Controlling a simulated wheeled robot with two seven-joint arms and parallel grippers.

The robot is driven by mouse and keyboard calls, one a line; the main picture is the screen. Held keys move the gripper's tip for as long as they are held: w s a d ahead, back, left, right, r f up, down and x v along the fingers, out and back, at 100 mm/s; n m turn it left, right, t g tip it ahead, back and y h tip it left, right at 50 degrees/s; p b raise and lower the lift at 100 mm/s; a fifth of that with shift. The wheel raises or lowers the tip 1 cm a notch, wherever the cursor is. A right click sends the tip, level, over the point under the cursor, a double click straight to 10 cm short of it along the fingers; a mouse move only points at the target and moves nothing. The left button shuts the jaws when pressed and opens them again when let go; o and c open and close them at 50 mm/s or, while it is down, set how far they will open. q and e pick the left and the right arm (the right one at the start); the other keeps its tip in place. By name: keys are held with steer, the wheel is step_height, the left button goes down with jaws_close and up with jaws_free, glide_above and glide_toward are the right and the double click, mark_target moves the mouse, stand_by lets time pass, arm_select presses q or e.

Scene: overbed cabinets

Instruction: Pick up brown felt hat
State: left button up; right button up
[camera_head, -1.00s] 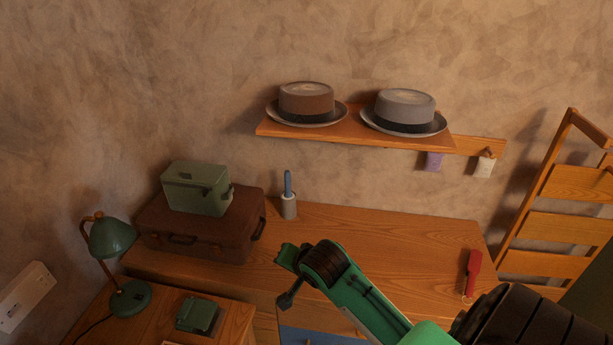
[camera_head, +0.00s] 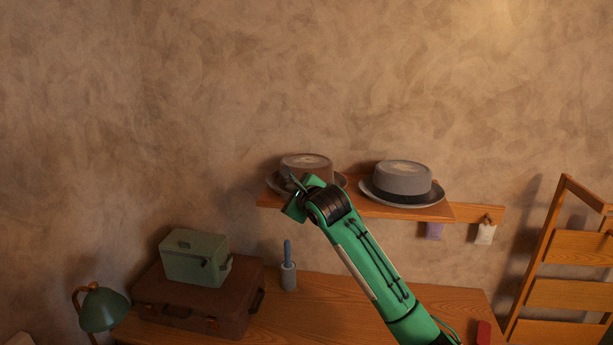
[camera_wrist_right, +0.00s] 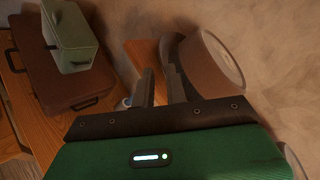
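The brown felt hat (camera_head: 308,162) sits on the left part of the wall shelf, and my right gripper (camera_head: 294,186) hides part of its front. In the right wrist view, the hat's crown (camera_wrist_right: 212,64) is at the upper right, with its dark brim close to the right-hand finger. My right gripper (camera_wrist_right: 160,86) has its two fingers apart with a narrow gap between them. I cannot tell whether a finger touches the brim. The hat still rests on the shelf. My left gripper is in neither view.
A grey hat (camera_head: 402,180) stands on the right of the same wooden shelf (camera_head: 385,210). Tags (camera_head: 484,233) hang below it. On the desk (camera_head: 350,305) are a green box (camera_head: 193,258) on a brown suitcase (camera_head: 225,310) and a grey cup (camera_head: 288,277). A wooden rack (camera_head: 575,245) stands right.

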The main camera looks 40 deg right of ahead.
steer(key=p, duration=0.2)
glide_toward(274, 188)
steer(key=w, duration=0.3)
steer(key=p+x, duration=0.3)
steer(key=x, duration=0.1)
steer(key=shift+d+f, duration=0.25)
steer(key=shift+d, duration=0.1)
steer(key=shift+w+f, duration=0.35)
steer(key=shift+w, duration=0.2)
steer(key=shift+d, duration=0.1)
jaws_close()
